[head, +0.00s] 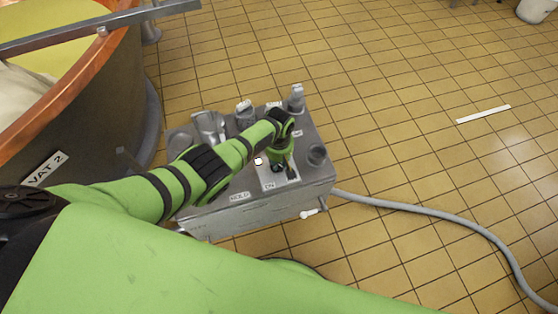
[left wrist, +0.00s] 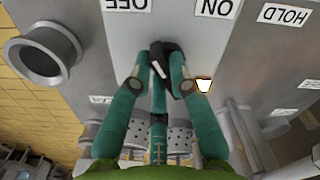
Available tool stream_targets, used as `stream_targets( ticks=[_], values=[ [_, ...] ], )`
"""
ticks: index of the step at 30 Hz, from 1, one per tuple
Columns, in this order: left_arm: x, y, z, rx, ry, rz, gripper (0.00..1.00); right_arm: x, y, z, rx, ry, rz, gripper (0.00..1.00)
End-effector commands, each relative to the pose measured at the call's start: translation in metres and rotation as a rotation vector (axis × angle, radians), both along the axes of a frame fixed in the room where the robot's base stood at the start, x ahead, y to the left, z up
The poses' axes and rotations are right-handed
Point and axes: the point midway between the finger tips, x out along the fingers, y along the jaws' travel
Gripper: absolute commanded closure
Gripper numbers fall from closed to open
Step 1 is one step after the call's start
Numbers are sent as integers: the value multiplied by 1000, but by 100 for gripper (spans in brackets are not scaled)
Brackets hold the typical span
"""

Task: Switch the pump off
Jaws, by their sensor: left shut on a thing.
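The pump unit (head: 265,206) is a grey metal box on the tiled floor beside a copper vat. On its top is a pale switch plate marked ON and OFF, and the wrist view shows this plate (left wrist: 180,22) upside down. A small black switch lever (left wrist: 160,66) stands on the plate between the two labels. My left gripper (head: 281,166) is over the plate in the head view. In the left wrist view my left gripper (left wrist: 161,72) is shut on the lever, with green fingers on both sides. Which label the lever leans to is unclear. My right gripper is not in view.
A HOLD label (left wrist: 284,15) is beside the plate. The copper vat (head: 75,110) is at the left. A grey hose (head: 430,211) runs right across otherwise open floor.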

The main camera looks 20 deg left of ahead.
Motion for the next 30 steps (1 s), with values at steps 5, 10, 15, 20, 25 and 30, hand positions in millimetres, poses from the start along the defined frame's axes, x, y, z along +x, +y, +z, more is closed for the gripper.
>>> stream_targets(
  ticks=[5, 10, 15, 20, 25, 30],
  values=[
    [0, 2, 0, 4, 1, 4, 100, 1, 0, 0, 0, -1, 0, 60],
    [0, 2, 0, 3, 1, 3, 56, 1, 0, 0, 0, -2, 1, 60],
    [0, 1, 0, 1, 0, 2, 56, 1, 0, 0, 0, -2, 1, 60],
    [0, 1, 2, 0, -1, 1, 56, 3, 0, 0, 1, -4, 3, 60],
    [1, 0, 12, -2, -1, 0, 56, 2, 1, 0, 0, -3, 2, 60],
    [0, 2, 32, 1, -4, 1, 56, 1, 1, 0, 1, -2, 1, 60]
  ],
)
